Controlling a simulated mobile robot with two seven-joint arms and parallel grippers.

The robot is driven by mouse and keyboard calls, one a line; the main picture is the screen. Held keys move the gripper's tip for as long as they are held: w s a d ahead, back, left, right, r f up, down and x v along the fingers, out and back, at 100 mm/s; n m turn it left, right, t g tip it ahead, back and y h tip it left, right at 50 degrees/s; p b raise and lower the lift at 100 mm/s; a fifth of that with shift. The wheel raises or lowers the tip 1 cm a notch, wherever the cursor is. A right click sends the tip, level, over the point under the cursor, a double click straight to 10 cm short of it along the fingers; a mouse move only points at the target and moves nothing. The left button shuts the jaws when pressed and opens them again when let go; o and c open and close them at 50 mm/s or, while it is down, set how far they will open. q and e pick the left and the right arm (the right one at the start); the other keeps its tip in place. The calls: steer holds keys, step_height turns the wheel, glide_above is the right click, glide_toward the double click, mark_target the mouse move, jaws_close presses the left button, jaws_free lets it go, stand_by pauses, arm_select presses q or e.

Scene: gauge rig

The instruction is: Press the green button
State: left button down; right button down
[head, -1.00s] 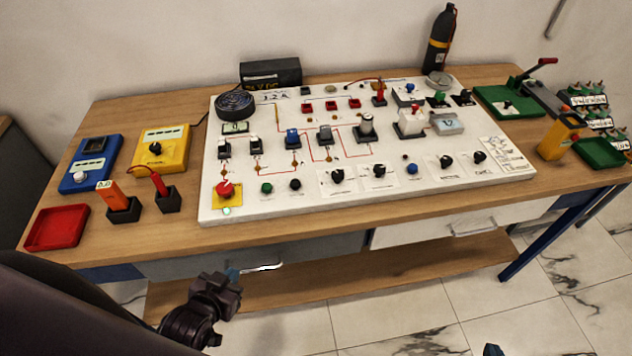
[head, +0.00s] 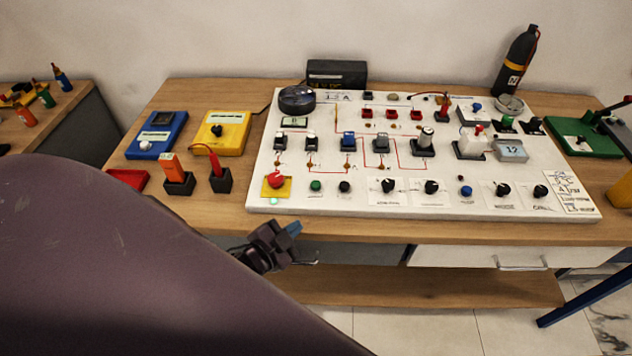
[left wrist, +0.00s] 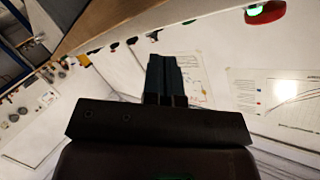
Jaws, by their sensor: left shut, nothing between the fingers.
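The green button (head: 316,185) is a small round cap low on the white panel, between the red mushroom button (head: 276,180) on its yellow plate and a black button (head: 344,186). My left gripper (head: 293,229) is in front of the table edge, below and slightly left of the green button, apart from it. Its blue fingers are shut and empty. They also show shut in the left wrist view (left wrist: 163,72). I cannot tell the green button there for sure. My right gripper is out of view.
The white panel (head: 420,206) carries several knobs, switches and sockets. Orange and red plugs in black holders (head: 180,186) and a red tray (head: 128,179) stand left of it. A white drawer (head: 480,257) is under the tabletop.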

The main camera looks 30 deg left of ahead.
arm_select(q)
steer(key=w+d+r+m+g+h, duration=0.2)
steer(key=w+d+r+m+h, duration=0.3)
steer(key=m, duration=1)
steer(key=w+d+r+m+g+h, duration=0.25)
steer(key=r+m+h, duration=0.4)
steer(key=m, duration=0.95)
steer(key=w+a+r+m+g+y, duration=0.1)
steer(key=w+a+m+g+y, duration=0.1)
steer(key=w+a+m+y, duration=0.4)
steer(key=a+m+y+p, duration=0.1)
steer(key=a+m+y, duration=0.1)
steer(key=a+m, duration=0.2)
steer(key=shift+a+r+m, duration=0.15)
steer(key=shift+a+m, duration=0.15)
steer(key=shift+m, duration=0.1)
steer(key=shift+w+y, duration=0.1)
steer(key=shift+y, duration=0.15)
